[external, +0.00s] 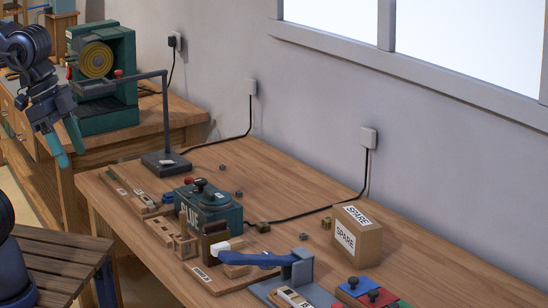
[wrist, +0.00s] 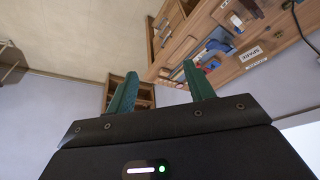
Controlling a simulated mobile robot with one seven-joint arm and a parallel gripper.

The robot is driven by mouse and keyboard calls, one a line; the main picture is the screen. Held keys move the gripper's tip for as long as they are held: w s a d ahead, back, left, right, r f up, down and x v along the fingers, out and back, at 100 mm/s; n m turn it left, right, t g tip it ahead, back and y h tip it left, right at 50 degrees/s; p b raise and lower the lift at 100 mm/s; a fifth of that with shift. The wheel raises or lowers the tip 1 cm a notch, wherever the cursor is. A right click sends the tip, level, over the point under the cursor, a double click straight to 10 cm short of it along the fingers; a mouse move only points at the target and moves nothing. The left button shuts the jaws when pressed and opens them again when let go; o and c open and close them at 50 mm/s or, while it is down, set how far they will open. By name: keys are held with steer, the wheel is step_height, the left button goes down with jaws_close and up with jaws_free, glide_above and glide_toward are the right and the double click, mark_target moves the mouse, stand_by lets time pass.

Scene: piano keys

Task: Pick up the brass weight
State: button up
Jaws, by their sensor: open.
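My gripper (external: 69,148) hangs at the far left of the external view, above the floor and clear of the near bench, with its teal fingers apart and nothing between them. In the wrist view its fingers (wrist: 160,72) also stand apart and empty. Several small metal-looking blocks lie on the bench. A brownish-gold one (external: 263,227) sits behind the green glue unit and may be the brass weight. Another small block (external: 326,222) lies beside the cardboard box, and a darker one (external: 303,237) lies nearer. They are too small to tell apart surely.
The wooden bench (external: 290,185) carries a green glue unit (external: 215,208), a dark stand (external: 165,163), a blue lever (external: 255,259), coloured button pads (external: 375,297) and a "SPARE" box (external: 357,238). A black cable (external: 295,217) crosses the bench. A slatted stool (external: 50,255) stands at left.

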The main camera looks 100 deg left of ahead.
steer(key=w+a+r+m+g, duration=0.15)
steer(key=w+a, duration=0.35)
steer(key=w, duration=0.5)
steer(key=w+a+r+m, duration=0.1)
steer(key=w+a+r, duration=0.25)
steer(key=w, duration=0.75)
steer(key=w+a+f+m, duration=0.2)
steer(key=w+a+f, duration=0.1)
steer(key=w+a, duration=0.5)
steer(key=m+t+h, duration=0.2)
steer(key=m+h, duration=0.2)
steer(key=h, duration=0.1)
glide_above(329, 219)
steer(key=s+a, duration=0.5)
step_height(329, 219, down, 34)
steer(key=x, duration=1)
steer(key=shift+w+d+f, duration=0.15)
steer(key=shift+w+d, duration=0.05)
steer(key=c, duration=1)
steer(key=shift+c, duration=0.2)
